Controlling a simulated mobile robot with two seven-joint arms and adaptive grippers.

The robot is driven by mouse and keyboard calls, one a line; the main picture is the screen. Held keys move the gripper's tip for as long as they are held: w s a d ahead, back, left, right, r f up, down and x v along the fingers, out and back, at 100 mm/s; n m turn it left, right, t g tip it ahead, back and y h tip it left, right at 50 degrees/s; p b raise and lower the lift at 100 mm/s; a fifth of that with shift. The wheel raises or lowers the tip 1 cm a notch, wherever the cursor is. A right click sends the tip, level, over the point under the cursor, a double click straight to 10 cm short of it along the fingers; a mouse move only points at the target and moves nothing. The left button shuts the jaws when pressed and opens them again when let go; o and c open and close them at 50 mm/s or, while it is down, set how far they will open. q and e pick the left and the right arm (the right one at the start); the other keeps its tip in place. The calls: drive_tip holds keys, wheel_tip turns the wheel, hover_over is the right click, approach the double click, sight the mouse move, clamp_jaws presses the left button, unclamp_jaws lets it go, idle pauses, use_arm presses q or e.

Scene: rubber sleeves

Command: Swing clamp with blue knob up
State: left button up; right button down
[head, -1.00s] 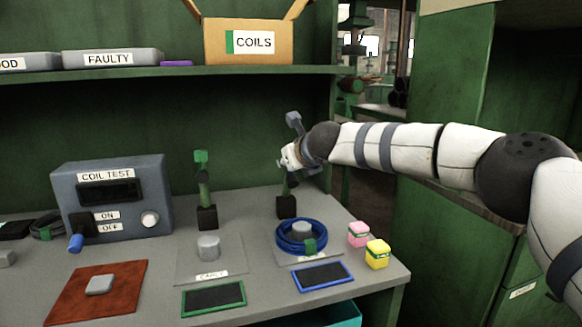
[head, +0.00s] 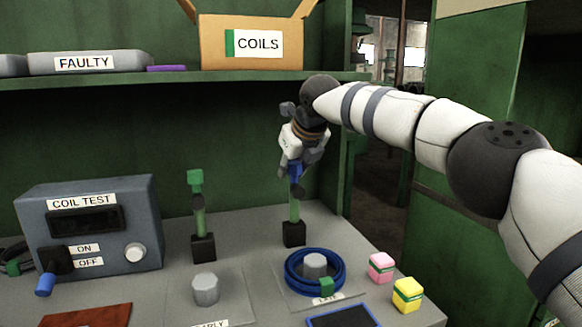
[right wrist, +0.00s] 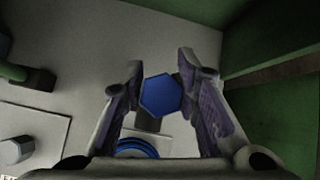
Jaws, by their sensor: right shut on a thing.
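The clamp with the blue knob (head: 295,174) stands at the back right of the bench. Its black base (head: 293,236) and green post (head: 294,210) are upright, with a dark joint above, and the blue knob is at the top, above the post. My right gripper (head: 296,163) points down from above with its fingers around the blue knob. In the right wrist view the knob (right wrist: 162,95) shows as a blue hexagon between the two fingers. The gripper hides part of the clamp's upper arm. My left gripper is not in view.
A second clamp with a green knob (head: 195,178) stands to the left. A blue coil (head: 290,270) lies around a grey peg in front of the blue-knob clamp. Pink (head: 381,267) and yellow (head: 407,295) blocks sit to its right. A shelf (head: 170,84) runs above.

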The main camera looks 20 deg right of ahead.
drive_tip(key=shift+d+f, duration=0.15)
drive_tip(key=shift+f, duration=0.1)
idle(0.6)
drive_tip(key=c, duration=1.3)
unclamp_jaws()
drive_tip(key=shift+w+d, duration=0.1)
drive_tip(key=shift+w, duration=0.05)
drive_tip(key=shift+r, duration=0.25)
drive_tip(key=v, duration=1.1)
drive_tip(key=shift+s+r, duration=0.15)
drive_tip(key=shift+s, duration=0.2)
